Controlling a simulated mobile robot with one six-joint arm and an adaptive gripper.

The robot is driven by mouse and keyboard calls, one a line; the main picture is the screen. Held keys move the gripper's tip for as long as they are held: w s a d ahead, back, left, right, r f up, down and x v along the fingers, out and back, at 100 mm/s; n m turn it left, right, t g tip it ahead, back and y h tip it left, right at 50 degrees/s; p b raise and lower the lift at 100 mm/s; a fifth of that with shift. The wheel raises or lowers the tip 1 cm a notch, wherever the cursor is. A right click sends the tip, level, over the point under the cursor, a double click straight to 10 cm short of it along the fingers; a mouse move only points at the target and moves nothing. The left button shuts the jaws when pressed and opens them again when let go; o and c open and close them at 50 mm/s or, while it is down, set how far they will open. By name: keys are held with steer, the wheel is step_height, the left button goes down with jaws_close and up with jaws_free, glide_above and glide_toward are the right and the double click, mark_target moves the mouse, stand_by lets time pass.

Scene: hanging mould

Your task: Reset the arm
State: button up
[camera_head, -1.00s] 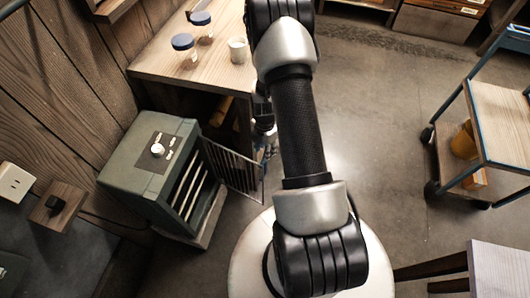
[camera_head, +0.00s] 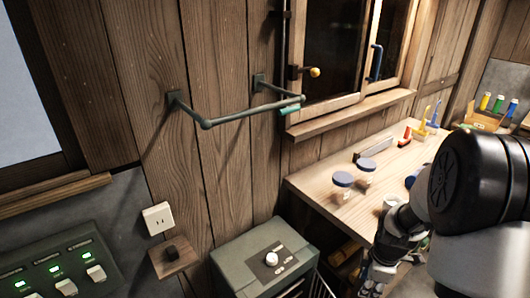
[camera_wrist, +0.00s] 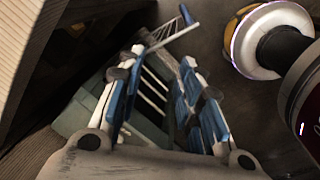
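My arm stands at the right of the head view, and my gripper (camera_head: 378,277) hangs low there, partly cut off by the bottom edge. In the wrist view my gripper (camera_wrist: 155,75) has its two blue-padded fingers spread apart, with nothing held between them. Beyond the fingers is the green-grey cabinet (camera_wrist: 80,113) with its barred opening. In the head view the cabinet (camera_head: 240,268) stands below the wall, left of my gripper, with a white knob on top. A wall rail (camera_head: 235,117) with a small teal piece (camera_head: 290,109) at its right end is well away from my gripper.
A wooden workbench (camera_head: 325,198) stands close behind my gripper, with two blue-lidded jars (camera_head: 342,182), a pale cup (camera_head: 391,202) and several tools. A window with a sill (camera_head: 350,115) is above it. A switch panel (camera_head: 65,270) is at lower left, near a wall socket (camera_head: 157,218).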

steer(key=s+a+r+m+t, duration=0.1)
steer(key=s+a+r+m, duration=0.35)
steer(key=r, duration=0.45)
steer(key=s+a+r+m+t, duration=0.1)
steer(key=s+a+r+m, duration=0.3)
steer(key=r, duration=0.5)
steer(key=s+a+r+m+t, duration=0.1)
steer(key=s+a+r+m, duration=0.4)
steer(key=s, duration=0.5)
steer(key=shift+s+a+r+y, duration=0.3)
steer(key=shift+s+a, duration=0.1)
steer(key=shift+a, duration=0.7)
